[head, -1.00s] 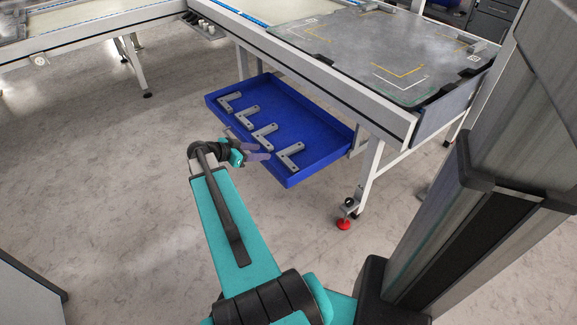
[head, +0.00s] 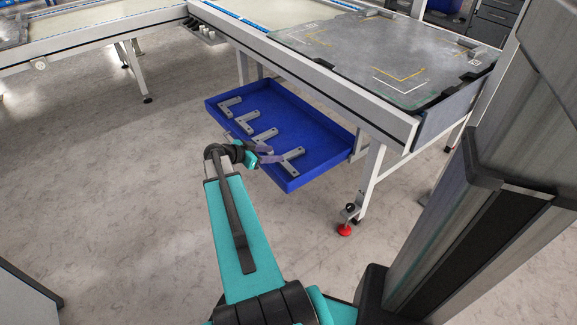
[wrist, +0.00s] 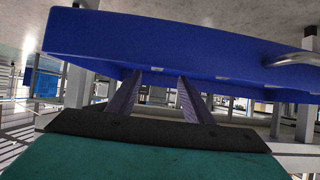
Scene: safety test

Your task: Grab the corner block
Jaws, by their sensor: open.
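Several grey L-shaped corner blocks lie in a row in a shallow blue tray (head: 325,140). One corner block (head: 292,159) lies nearest the tray's front end, another (head: 266,135) lies beyond it, and more lie farther back. My gripper (head: 272,154) is at the tray's near left side, overlapping the rim and close to the front corner blocks in the picture. Its height over the tray is hard to judge. In the wrist view, its two purple fingers (wrist: 158,78) are apart with nothing between them, their tips against the view of the blue tray wall (wrist: 200,50). No block shows there.
A table with a grey board (head: 375,55) bearing corner marks stands above and behind the tray. The floor (head: 110,180) to the left is clear.

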